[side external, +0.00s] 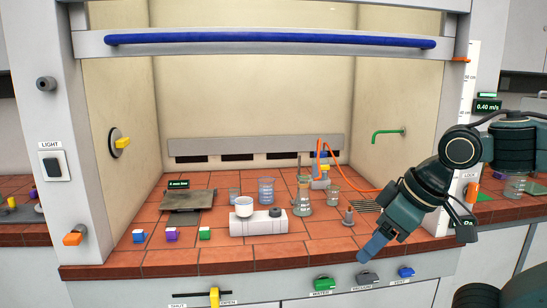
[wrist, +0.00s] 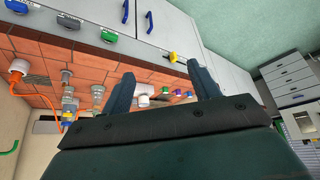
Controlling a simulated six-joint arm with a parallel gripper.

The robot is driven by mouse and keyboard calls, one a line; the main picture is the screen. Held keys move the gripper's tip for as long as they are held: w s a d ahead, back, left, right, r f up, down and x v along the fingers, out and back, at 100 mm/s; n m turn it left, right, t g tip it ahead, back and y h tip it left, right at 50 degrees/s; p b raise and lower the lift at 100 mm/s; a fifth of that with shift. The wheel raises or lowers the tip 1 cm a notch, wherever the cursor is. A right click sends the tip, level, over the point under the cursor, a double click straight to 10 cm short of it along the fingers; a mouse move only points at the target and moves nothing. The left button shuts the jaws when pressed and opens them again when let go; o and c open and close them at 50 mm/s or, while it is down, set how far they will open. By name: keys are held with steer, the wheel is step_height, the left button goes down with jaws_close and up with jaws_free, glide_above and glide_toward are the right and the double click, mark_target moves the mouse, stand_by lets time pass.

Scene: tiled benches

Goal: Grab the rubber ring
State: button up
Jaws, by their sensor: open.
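My gripper (side external: 376,246) hangs at the front right of the fume hood bench, near its front edge, in the side external view. In the wrist view its two fingers (wrist: 162,88) are spread apart with nothing held between them. I cannot make out a rubber ring with certainty in either view. A white device (side external: 274,225) with a round white cup-like piece (side external: 244,207) on its left end stands on the tiles, left of my gripper. The white device partly shows between the fingers (wrist: 144,91).
Glass beakers (side external: 266,190) and a flask (side external: 304,196) with orange tubing (side external: 352,186) behind stand mid-bench. Small colored blocks (side external: 171,234) and a grey balance (side external: 188,198) are at left. The raised sash bar (side external: 270,39) crosses above. Front tiles (side external: 330,250) are clear.

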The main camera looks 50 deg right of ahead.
steer(key=w+d+r+n, duration=0.1)
steer(key=w+d+r, duration=0.2)
steer(key=w, duration=0.7)
steer(key=w+d+r, duration=0.3)
steer(key=w+d, duration=0.1)
steer(key=w, duration=0.6)
steer(key=w+d+f+n, duration=0.1)
steer(key=w+d+f, duration=0.3)
steer(key=w+d, duration=0.3)
steer(key=w+d+f+n+g+y, duration=0.1)
steer(key=w+d+f, duration=0.4)
steer(key=w+d, duration=0.3)
steer(key=d, duration=0.3)
steer(key=shift+f, duration=0.15)
